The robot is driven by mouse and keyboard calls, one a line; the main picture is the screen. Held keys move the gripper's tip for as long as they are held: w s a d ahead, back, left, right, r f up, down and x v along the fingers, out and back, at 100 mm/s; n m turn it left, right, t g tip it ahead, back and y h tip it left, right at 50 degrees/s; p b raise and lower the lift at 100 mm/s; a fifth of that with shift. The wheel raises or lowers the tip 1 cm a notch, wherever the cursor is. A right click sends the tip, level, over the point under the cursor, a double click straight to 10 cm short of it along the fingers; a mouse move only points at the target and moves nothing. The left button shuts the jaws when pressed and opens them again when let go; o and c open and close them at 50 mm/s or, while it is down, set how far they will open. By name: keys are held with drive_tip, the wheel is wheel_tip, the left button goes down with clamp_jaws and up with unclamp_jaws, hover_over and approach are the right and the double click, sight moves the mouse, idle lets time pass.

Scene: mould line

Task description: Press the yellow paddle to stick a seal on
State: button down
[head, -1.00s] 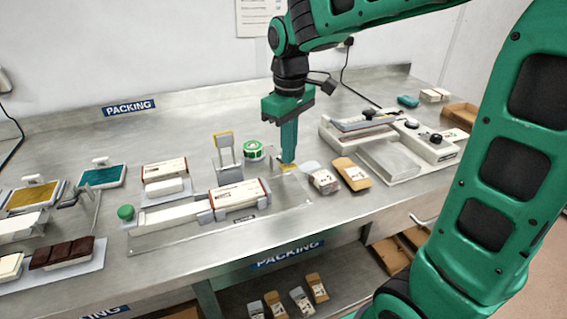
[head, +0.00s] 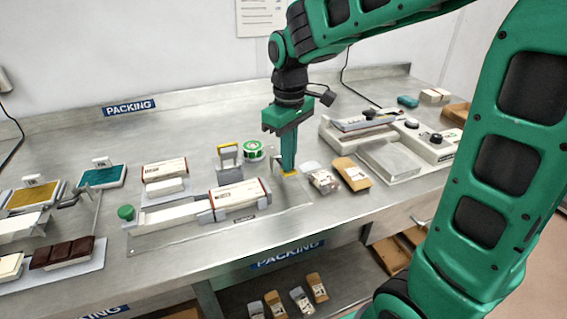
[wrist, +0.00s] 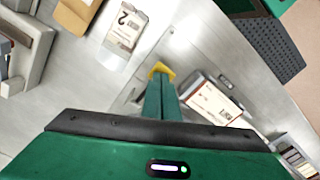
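The yellow paddle (head: 291,175) sits at the right end of the sealing fixture's clear base plate (head: 280,205). My gripper (head: 288,170) points straight down with its fingers together and empty, and its tips appear to touch the paddle. In the wrist view the paddle (wrist: 161,68) shows just past the fingertips (wrist: 160,80). A grey press head with a yellow top bar (head: 228,149) is low, close behind the white carton (head: 238,194) lying in the fixture. The carton also shows in the wrist view (wrist: 212,101). I cannot make out a seal on it.
A green-and-white roll (head: 253,150) stands behind the fixture. A bench sealing machine (head: 395,150) stands farther right. A green knob (head: 126,212) is at the fixture's left end.

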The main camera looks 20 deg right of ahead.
drive_tip(key=shift+f, duration=1.55)
wheel_tip(320, 180, up, 10)
idle(1.1)
drive_tip(key=shift+d, duration=0.15)
drive_tip(key=s+d+f+m, duration=0.3)
drive_tip(key=s+d+m, duration=0.1)
drive_tip(key=s, duration=0.3)
drive_tip(key=s+d+f+m, duration=0.3)
drive_tip(key=s+d+m, duration=0.1)
drive_tip(key=s+d, duration=0.3)
drive_tip(key=s+d+f+m, duration=0.3)
drive_tip(key=s+d, duration=0.3)
drive_tip(key=s, duration=0.3)
drive_tip(key=shift+s+f+m, duration=0.15)
drive_tip(key=shift+s+m, duration=0.05)
drive_tip(key=shift+m, duration=0.5)
